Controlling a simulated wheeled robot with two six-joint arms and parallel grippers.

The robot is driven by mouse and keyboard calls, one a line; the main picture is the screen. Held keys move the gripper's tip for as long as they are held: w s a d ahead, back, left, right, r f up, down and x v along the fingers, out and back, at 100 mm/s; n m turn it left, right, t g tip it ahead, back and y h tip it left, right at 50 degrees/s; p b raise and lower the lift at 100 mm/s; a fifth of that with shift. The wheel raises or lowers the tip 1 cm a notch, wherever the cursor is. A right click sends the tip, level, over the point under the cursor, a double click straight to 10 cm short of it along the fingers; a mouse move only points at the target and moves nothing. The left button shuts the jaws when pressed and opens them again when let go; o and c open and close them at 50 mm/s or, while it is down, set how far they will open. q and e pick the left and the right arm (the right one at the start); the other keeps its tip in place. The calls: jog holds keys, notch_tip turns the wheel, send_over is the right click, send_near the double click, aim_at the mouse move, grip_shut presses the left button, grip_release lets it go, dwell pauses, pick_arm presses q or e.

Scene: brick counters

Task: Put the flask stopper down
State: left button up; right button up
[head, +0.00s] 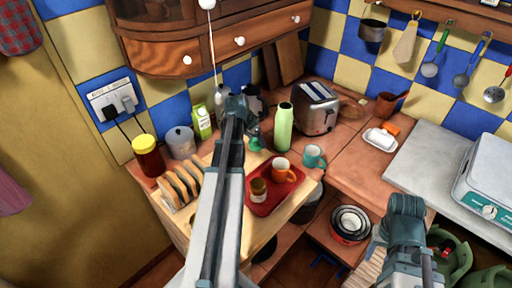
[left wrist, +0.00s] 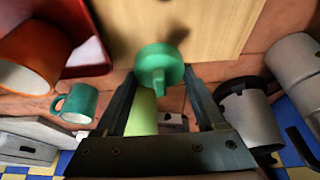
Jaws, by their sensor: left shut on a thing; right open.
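My left gripper (head: 250,126) is shut on the green flask stopper (head: 256,142), over the counter by the wooden board. In the left wrist view the stopper (left wrist: 158,62) sits between the fingertips (left wrist: 159,78), its round face and small knob showing. The light green flask (head: 283,128) stands upright and open-topped just right of the stopper, apart from it. Part of the flask (left wrist: 142,112) shows behind the stopper in the left wrist view. My right gripper (head: 405,205) is open and empty at the right, away from the flask.
A red tray (head: 264,208) holds an orange mug (head: 281,170) and a brown jar (head: 258,190). A teal mug (head: 314,157) stands near the flask, and a toaster (head: 316,108) behind. A toast rack (head: 182,186) is at left. Bare board (head: 262,232) shows in front.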

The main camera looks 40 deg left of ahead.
pick_arm(q)
jog(key=shift+f+b, duration=0.75)
jog(key=shift+f, duration=0.5)
pick_arm(e)
jog(key=shift+f, duration=1.2)
pick_arm(q)
jog(key=shift+f, duration=0.2)
jog(key=o, duration=1.3)
jog(key=shift+r, duration=0.1)
pick_arm(e)
jog(key=shift+f, duration=0.15)
pick_arm(q)
jog(key=shift+r, duration=0.25)
jog(key=p+v, duration=1.1)
jog(key=shift+s+r, duration=0.15)
jog(key=shift+r, duration=0.25)
pick_arm(e)
notch_tip(320, 180, up, 12)
jog(key=shift+f, duration=0.25)
